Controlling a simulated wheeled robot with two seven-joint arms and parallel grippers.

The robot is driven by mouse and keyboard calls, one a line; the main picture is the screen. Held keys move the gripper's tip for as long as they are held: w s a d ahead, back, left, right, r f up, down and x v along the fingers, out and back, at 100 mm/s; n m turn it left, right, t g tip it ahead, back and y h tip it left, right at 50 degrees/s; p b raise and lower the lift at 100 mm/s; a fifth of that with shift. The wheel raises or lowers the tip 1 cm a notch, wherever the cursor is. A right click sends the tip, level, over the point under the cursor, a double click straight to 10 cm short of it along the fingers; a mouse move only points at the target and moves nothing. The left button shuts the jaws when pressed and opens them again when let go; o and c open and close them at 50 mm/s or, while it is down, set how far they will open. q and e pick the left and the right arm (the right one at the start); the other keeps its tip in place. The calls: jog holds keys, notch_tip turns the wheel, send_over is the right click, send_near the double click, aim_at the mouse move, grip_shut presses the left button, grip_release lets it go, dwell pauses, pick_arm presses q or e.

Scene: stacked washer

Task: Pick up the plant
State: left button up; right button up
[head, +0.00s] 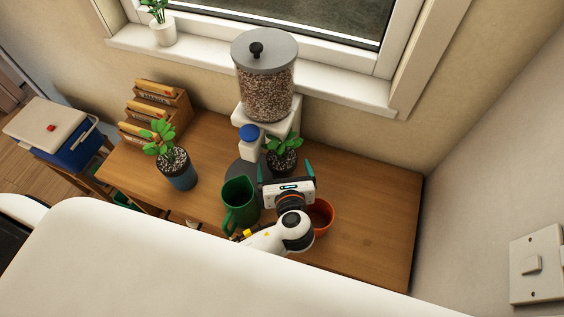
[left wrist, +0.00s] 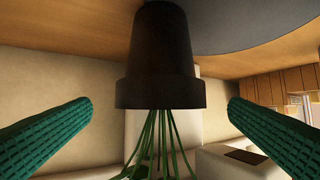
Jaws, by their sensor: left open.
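A small leafy plant (head: 284,147) stands on the wooden table in front of my left gripper (head: 286,168), which hides its pot in the head view. In the left wrist view, which looks upside down, a dark tapered pot (left wrist: 160,60) with thin green stems shows between the two green fingers. My left gripper is open, with a finger to each side of the pot and visible gaps. Another plant (head: 162,140) in a dark and blue pot stands further left on the table. A third plant (head: 163,31) in a white pot is on the windowsill. My right gripper is not in view.
A dispenser (head: 265,90) full of granules stands right behind the nearest plant. A green mug (head: 240,205) and an orange pot (head: 323,215) flank my left wrist. A wooden file rack (head: 155,112) is at the back left. The table's right side (head: 375,215) is clear.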

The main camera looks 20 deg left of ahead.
aim_at(282, 160)
pick_arm(q)
jog(key=x, duration=0.4)
jog(key=shift+w+a+r+p, duration=0.1)
jog(key=shift+w+a+p, duration=0.1)
jog(key=shift+w+p, duration=0.15)
jog(key=shift+s, duration=0.1)
jog(key=shift+c, duration=0.2)
jog(key=c, duration=1.3)
